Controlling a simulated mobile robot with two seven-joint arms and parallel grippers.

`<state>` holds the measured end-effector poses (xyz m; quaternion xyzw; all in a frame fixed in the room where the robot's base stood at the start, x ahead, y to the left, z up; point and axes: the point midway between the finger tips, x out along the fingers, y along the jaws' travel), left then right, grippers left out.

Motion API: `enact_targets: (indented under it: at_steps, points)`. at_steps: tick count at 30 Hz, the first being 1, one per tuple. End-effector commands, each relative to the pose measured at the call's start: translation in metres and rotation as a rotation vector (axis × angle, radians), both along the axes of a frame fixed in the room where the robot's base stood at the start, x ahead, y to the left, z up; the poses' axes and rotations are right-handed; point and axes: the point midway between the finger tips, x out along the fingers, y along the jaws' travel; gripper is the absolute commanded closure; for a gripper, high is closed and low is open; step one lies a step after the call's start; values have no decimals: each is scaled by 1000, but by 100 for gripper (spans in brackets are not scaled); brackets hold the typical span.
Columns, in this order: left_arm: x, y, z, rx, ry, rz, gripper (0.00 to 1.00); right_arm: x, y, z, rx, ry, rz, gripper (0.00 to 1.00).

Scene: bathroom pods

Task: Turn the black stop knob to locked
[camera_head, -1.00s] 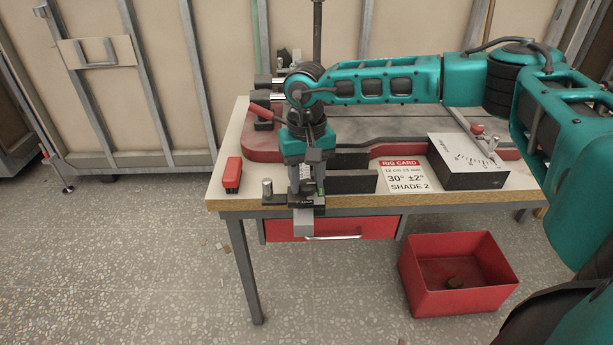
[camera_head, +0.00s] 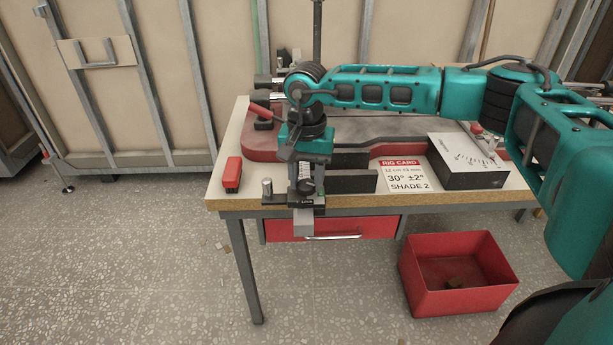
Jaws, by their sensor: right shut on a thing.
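My right arm comes in from the right, and its gripper (camera_head: 306,182) points down at the table's front edge. The fingers are shut at the black stop, a dark block with a small white-lettered label (camera_head: 307,202) on its front. The black knob itself is mostly hidden by the fingers, so its exact angle cannot be read. A grey metal bar end (camera_head: 303,222) hangs below the label, and a small grey post (camera_head: 267,187) stands at the block's left end. My left gripper is not in view.
A red drawer (camera_head: 345,228) is below. A red bin (camera_head: 458,275) sits on the floor.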

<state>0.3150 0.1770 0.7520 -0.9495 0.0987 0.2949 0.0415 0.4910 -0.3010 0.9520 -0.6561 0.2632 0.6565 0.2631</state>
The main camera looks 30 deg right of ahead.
Motion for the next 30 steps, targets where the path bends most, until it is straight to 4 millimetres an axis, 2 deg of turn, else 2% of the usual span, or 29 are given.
enact_targets:
  at_steps: [30]
  points:
    - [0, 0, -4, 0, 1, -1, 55, 0, -1, 1, -2, -1, -921, 89]
